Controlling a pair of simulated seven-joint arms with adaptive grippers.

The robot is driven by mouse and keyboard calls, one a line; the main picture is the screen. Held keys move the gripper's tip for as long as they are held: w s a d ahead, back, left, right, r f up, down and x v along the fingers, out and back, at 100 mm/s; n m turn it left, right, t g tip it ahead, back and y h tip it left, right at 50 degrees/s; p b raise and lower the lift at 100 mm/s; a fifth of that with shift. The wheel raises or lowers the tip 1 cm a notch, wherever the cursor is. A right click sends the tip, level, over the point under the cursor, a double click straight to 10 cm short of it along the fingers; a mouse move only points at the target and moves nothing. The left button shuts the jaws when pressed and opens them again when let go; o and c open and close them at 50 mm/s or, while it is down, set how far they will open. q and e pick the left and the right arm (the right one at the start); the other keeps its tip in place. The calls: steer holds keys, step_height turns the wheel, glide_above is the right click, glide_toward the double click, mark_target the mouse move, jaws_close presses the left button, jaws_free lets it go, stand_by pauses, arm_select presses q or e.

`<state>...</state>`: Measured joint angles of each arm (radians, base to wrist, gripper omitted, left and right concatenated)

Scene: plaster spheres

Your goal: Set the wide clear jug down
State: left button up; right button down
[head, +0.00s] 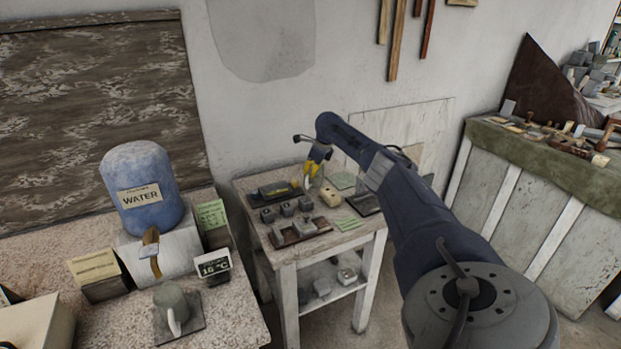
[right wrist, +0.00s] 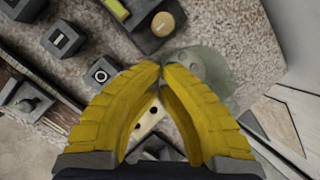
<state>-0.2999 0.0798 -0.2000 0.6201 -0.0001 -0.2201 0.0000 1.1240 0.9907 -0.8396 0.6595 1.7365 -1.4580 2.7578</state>
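The wide clear jug shows in the right wrist view as a translucent grey-green shape (right wrist: 212,72) just past my fingertips. In the head view it is too small and glassy to make out well. My right gripper (head: 313,170) is over the back of the small white table (head: 287,262). In the right wrist view its yellow fingers (right wrist: 163,68) come together at the tips, at the jug's edge, and appear shut on it. I cannot tell whether the jug's base touches the table. My left gripper is not in view.
Near the jug are a beige block with holes (head: 329,195), several dark grey blocks, green slips (head: 347,224) and a dark tray (head: 367,203). The table top is crowded. A blue water container (head: 141,190) and a mug (head: 171,302) stand on the left table.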

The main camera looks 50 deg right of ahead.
mark_target(310, 179)
steer(key=shift+f, duration=1.6)
steer(key=c, duration=2.2)
jaws_free()
steer(key=shift+f, duration=0.15)
steer(key=c, duration=1.6)
jaws_free()
steer(key=v, duration=1.1)
steer(key=shift+r, duration=0.25)
steer(key=shift+o, duration=1.4)
steer(key=shift+s+r, duration=0.15)
steer(key=shift+r, duration=0.25)
